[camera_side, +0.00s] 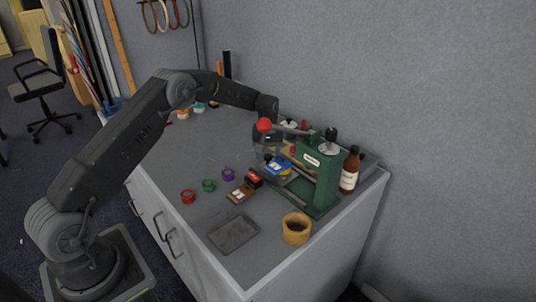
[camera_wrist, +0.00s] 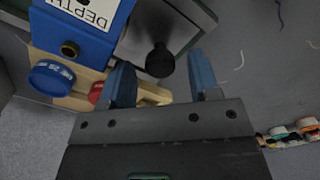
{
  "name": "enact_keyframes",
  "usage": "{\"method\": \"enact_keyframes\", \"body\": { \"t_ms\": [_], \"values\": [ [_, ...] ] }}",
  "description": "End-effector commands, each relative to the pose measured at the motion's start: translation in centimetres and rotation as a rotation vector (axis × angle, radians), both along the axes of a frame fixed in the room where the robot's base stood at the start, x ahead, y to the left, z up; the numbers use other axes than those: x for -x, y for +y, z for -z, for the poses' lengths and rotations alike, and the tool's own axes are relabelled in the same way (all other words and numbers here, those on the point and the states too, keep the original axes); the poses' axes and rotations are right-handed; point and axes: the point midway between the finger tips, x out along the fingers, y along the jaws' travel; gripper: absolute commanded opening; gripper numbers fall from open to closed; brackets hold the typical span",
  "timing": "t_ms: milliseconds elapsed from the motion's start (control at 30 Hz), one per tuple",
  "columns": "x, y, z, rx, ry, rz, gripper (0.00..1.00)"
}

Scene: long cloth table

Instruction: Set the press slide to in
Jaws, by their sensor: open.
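The green press (camera_side: 318,180) stands at the right end of the table, with a red ball (camera_side: 264,125) on its lever. My gripper (camera_side: 267,158) is low on the left side of the press, close to a blue block (camera_side: 278,169); the press slide is hard to make out there. In the wrist view my gripper (camera_wrist: 160,65) is open, its two blue fingers apart. A dark round knob (camera_wrist: 160,61) on a grey plate (camera_wrist: 150,22) shows between the fingertips and looks like the slide's knob. Contact with the fingers cannot be told.
In the wrist view a blue box marked DEPTH (camera_wrist: 75,35) and a blue knob (camera_wrist: 52,77) lie left of the fingers. A brown bottle (camera_side: 350,170), wooden ring (camera_side: 297,229), grey tray (camera_side: 233,233) and coloured tape rolls (camera_side: 209,185) stand around the press.

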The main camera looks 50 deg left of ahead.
Motion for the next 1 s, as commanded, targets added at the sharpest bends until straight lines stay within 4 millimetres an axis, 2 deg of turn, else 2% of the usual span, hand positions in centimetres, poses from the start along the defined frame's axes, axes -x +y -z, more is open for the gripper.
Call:
{"method": "enact_keyframes", "body": {
  "t_ms": [367,900,1000],
  "values": [
    [-0.01,0.00,0.62,0.000,-0.001,0.000,0.56],
    [-0.01,0.00,0.57,0.000,-0.001,0.000,0.06],
    [-0.02,0.01,0.57,0.000,-0.001,0.000,0.00]
  ]
}}
